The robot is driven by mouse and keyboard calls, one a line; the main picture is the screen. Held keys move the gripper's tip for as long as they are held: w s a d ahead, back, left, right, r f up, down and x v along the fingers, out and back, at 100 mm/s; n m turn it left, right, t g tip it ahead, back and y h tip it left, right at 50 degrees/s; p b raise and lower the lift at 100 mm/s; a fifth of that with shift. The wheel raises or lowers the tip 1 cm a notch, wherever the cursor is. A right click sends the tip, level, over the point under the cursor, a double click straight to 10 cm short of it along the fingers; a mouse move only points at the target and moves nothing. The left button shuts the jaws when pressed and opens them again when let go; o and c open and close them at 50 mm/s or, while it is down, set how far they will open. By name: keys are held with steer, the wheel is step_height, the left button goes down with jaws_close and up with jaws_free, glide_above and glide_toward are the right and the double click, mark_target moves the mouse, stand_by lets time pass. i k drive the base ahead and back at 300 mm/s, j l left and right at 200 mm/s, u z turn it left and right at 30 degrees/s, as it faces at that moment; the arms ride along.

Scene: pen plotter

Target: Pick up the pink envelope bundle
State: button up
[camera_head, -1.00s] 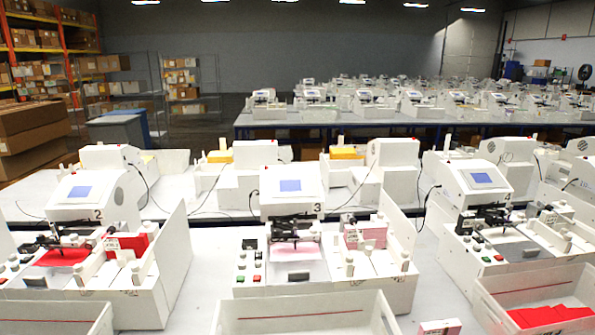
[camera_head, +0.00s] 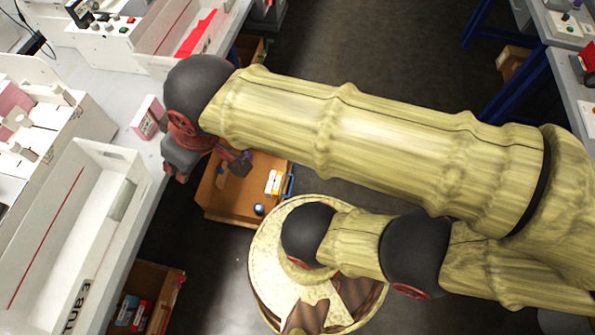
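A small pink-and-white envelope bundle (camera_head: 148,114) stands near the edge of the white table. My gripper (camera_head: 207,168) is just to its right in the picture, beyond the table edge and over the gap beside it. Its two fingers look spread apart, with nothing seen between them, so it looks open. It appears apart from the bundle. My arm's wrist partly hides the gripper from above. More pink envelopes (camera_head: 12,97) sit in the machine at the left.
A long white tub (camera_head: 118,166) lies on the table in front of the bundle.

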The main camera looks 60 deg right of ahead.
mark_target(144, 124)
steer(key=k+j+z, duration=0.15)
steer(key=z, duration=0.25)
steer(key=k+z, duration=0.15)
steer(key=z, duration=0.2)
steer(key=k+j+z, duration=0.1)
steer(key=z, duration=0.3)
steer(key=k+z, duration=0.35)
steer(key=l, duration=0.1)
